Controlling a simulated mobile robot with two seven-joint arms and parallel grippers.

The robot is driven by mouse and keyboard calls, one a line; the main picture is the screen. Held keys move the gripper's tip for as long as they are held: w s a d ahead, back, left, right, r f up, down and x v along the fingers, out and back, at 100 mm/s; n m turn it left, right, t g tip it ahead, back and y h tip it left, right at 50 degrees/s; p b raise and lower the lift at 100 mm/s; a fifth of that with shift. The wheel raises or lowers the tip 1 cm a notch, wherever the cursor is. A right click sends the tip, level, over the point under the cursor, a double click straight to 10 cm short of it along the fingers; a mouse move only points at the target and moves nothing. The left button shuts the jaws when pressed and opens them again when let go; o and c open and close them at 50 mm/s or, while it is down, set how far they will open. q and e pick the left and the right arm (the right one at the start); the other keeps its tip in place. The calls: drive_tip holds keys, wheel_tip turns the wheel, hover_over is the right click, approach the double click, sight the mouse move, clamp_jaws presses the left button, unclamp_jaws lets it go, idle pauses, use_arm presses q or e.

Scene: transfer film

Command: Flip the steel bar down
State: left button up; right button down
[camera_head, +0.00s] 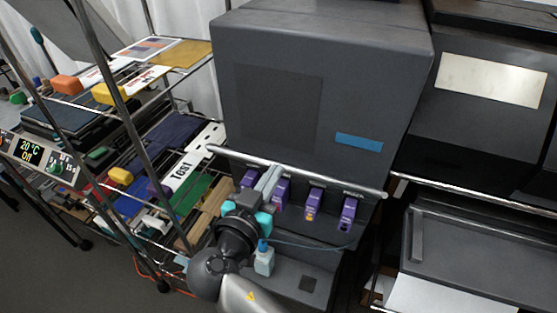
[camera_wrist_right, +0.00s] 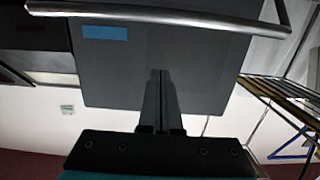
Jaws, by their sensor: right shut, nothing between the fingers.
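The steel bar (camera_head: 335,181) is a long thin rod across the front of the dark grey machine (camera_head: 300,75), above a row of purple clips. It also crosses the top of the right wrist view (camera_wrist_right: 185,18), with a bent end at its right. My right gripper (camera_head: 274,172) is at the left half of the bar, its fingertips overlapping it in the head view. In the right wrist view the fingers (camera_wrist_right: 159,72) are together and empty, with the bar beyond their tips. I cannot tell whether they touch it. My left gripper is out of view.
The purple clips (camera_head: 315,203) sit just below the bar, close to my right gripper. A wire shelf rack with coloured items, including a yellow block (camera_head: 109,93), stands at the left. Another dark machine (camera_head: 490,85) stands at the right. Grey floor (camera_head: 120,285) shows at the lower left.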

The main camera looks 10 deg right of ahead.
drive_tip(key=p, duration=0.2)
hover_over(288, 165)
drive_tip(key=shift+w+d+f, duration=0.15)
drive_tip(key=shift+d+f, duration=0.2)
drive_tip(key=shift+f, duration=0.1)
drive_tip(key=f, duration=0.1)
drive_tip(key=s+a+f, duration=0.1)
drive_tip(key=shift+s+f, duration=0.1)
drive_tip(key=shift+f, duration=0.3)
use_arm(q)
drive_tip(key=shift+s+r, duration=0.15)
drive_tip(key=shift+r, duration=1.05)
use_arm(e)
drive_tip(key=shift+s+a+f, duration=0.1)
drive_tip(key=shift+s+f, duration=0.15)
drive_tip(key=shift+f, duration=0.35)
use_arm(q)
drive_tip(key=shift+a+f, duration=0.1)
